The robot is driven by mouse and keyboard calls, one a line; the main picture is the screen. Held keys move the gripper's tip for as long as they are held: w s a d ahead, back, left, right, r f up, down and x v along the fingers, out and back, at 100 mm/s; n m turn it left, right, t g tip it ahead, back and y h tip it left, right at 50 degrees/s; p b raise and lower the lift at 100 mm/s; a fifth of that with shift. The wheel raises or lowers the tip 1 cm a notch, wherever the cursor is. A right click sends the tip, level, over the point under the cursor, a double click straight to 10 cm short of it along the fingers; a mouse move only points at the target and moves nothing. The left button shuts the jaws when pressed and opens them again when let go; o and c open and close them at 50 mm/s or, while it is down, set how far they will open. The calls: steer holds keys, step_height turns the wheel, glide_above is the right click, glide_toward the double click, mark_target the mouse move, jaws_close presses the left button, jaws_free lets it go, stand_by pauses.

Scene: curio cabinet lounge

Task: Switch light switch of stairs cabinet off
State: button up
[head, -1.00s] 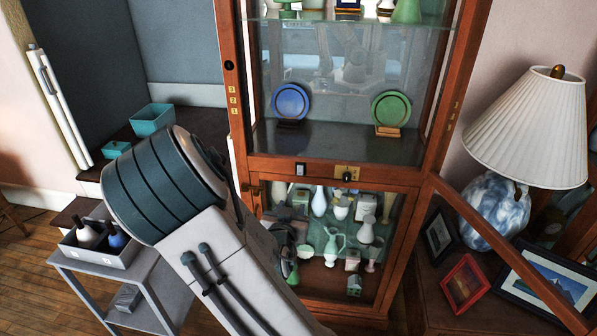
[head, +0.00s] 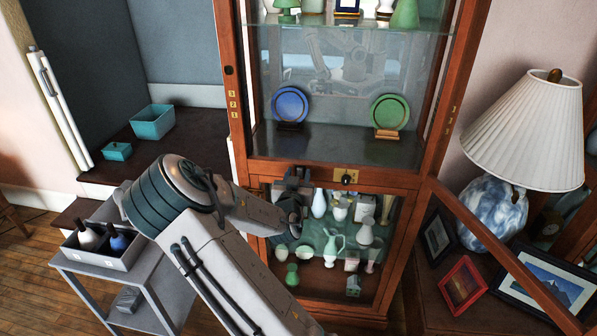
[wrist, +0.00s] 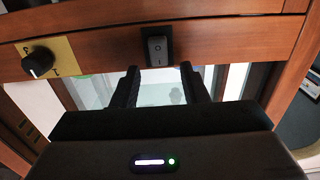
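The tall wooden cabinet (head: 236,110) with glass panels stands in the middle of the head view. In the wrist view its black rocker light switch (wrist: 158,50), with small white marks, sits on the wooden rail (wrist: 215,38). My gripper (head: 295,178) is in front of that rail in the head view and hides the switch there. In the wrist view the two fingers are apart and empty, with their tips just below the switch. I cannot tell whether they touch it, nor which way the rocker is tipped.
A brass plate with a black knob (head: 346,179) is beside the switch; it also shows in the wrist view (wrist: 38,62). An open cabinet door frame (head: 500,255) juts out at right, near a lamp (head: 525,130). A grey cart (head: 120,275) stands at left.

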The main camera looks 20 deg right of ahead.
steer(key=shift+w+d, duration=0.4)
steer(key=shift+w, duration=0.2)
jaws_close()
steer(key=f+b, duration=0.1)
steer(key=b, duration=0.2)
steer(key=shift+t+h, duration=0.3)
steer(key=shift+a+b, duration=0.1)
steer(key=shift+b, duration=0.6)
steer(key=t+h+b, duration=0.1)
steer(key=b, duration=0.4)
steer(key=f+t+h+b, duration=0.1)
steer(key=t+b, duration=0.1)
steer(key=b, duration=0.3)
steer(key=shift+s, duration=0.15)
steer(key=shift+r+b, duration=0.25)
steer(key=shift+b, duration=0.8)
